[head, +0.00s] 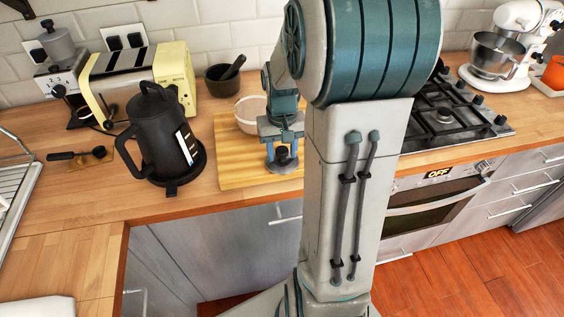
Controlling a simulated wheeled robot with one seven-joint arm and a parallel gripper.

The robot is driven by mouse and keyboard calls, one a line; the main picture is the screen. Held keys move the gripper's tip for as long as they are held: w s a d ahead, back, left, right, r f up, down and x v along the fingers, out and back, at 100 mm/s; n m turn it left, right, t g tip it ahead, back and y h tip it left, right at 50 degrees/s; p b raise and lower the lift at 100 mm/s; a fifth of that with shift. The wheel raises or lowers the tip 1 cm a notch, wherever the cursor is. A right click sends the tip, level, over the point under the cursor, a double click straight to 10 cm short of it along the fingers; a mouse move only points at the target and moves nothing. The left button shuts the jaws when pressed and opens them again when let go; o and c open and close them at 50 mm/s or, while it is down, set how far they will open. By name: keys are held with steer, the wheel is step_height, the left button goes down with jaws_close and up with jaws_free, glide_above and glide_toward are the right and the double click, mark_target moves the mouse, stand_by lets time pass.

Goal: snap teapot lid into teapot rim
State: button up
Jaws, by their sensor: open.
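My gripper (282,150) points down over the wooden board (235,172) and is open. A small grey, round piece with a dark knob (283,158), which looks like the teapot lid, is right below and between its fingers. I cannot tell whether the fingers touch it or what it rests on. I make out no clear teapot; my arm hides part of the counter to the right. A black kettle (162,140) with its top on stands upright on a round base left of the board.
A pale bowl (249,112) stands behind my gripper. A dark mortar (222,80), a yellow toaster (176,72) and a coffee machine (62,75) are at the back. A gas hob (445,115) lies right of my arm. The front-left counter is mostly clear.

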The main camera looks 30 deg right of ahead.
mark_target(282, 150)
steer(key=c, duration=0.7)
steer(key=shift+r+p, duration=2)
steer(key=shift+r, duration=0.6)
